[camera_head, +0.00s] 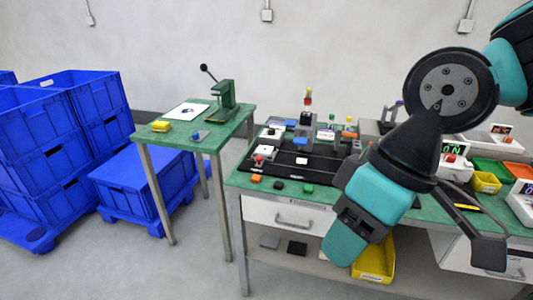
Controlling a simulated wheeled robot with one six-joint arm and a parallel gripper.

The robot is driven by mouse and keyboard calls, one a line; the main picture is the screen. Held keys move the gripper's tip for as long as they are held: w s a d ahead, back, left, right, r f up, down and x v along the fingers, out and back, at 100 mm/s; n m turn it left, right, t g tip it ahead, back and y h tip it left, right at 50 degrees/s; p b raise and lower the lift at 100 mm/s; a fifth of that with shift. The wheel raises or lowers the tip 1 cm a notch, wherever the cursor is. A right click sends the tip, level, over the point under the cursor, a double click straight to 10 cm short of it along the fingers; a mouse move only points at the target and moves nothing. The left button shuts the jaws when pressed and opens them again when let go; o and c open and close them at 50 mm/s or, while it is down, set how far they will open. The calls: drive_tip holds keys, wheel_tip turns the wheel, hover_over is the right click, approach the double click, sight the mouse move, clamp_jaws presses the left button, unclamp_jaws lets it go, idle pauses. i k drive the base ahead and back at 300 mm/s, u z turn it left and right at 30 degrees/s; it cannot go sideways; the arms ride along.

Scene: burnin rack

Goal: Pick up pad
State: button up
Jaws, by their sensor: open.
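Two thin flat square pieces lie on the shelf below the workbench, a grey one (270,241) and a black one (297,249). They look like pads, but I cannot tell which thing is the pad of the task. My gripper (425,245) hangs in front of the workbench's right part, close to the camera and well to the right of both pieces. It is open, and I see nothing held in it. My arm hides part of the bench top, the drawers and the shelf.
The green workbench (240,180) carries small coloured blocks, a black fixture board and displays. A yellow bin (375,262) sits on the shelf behind my arm. A green side table (150,136) holds a lever press (225,102). Blue crates (40,150) stand left; floor between is clear.

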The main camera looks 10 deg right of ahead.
sight(308, 189)
drive_tip(key=k, duration=0.4)
drive_tip(key=u, duration=1)
drive_tip(key=i, duration=1.45)
drive_tip(key=z, duration=0.85)
